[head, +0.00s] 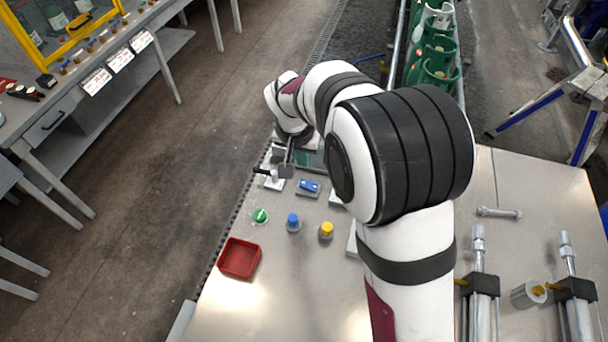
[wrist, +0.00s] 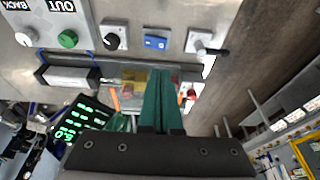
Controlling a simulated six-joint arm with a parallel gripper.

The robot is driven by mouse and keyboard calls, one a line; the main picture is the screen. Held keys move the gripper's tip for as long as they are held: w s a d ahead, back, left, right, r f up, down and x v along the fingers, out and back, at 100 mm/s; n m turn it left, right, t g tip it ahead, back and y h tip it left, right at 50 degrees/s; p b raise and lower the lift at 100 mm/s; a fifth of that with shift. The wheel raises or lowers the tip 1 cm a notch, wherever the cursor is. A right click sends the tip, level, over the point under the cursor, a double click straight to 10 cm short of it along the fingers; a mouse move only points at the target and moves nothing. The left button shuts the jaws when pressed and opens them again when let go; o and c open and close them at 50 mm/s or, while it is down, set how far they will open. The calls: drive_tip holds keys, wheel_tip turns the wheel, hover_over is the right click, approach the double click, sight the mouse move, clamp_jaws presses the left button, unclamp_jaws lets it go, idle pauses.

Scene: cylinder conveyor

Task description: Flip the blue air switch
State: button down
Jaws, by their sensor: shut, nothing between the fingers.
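The blue switch (head: 309,187) is a small blue rocker on a grey plate on the metal table. It also shows in the wrist view (wrist: 155,42), above and slightly left of my fingertips. My gripper (wrist: 162,74) has dark green fingers that lie together with nothing between them. The fingertips appear apart from the switch. In the head view the end of my arm is beyond the switch, and the fingers are hard to make out there. The wrist view does not show clearly which way the rocker is tilted.
A black-handled lever (wrist: 208,47) is right of the switch in the wrist view; a black knob (wrist: 112,40) and green button (wrist: 68,38) are left. A red tray (head: 240,258), blue knob (head: 293,223) and yellow knob (head: 326,231) stand nearer in the head view.

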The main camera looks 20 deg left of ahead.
sight(304, 183)
drive_tip(key=x, duration=0.6)
drive_tip(key=s+x, duration=0.1)
drive_tip(key=x, duration=0.2)
drive_tip(key=shift+f, duration=1.05)
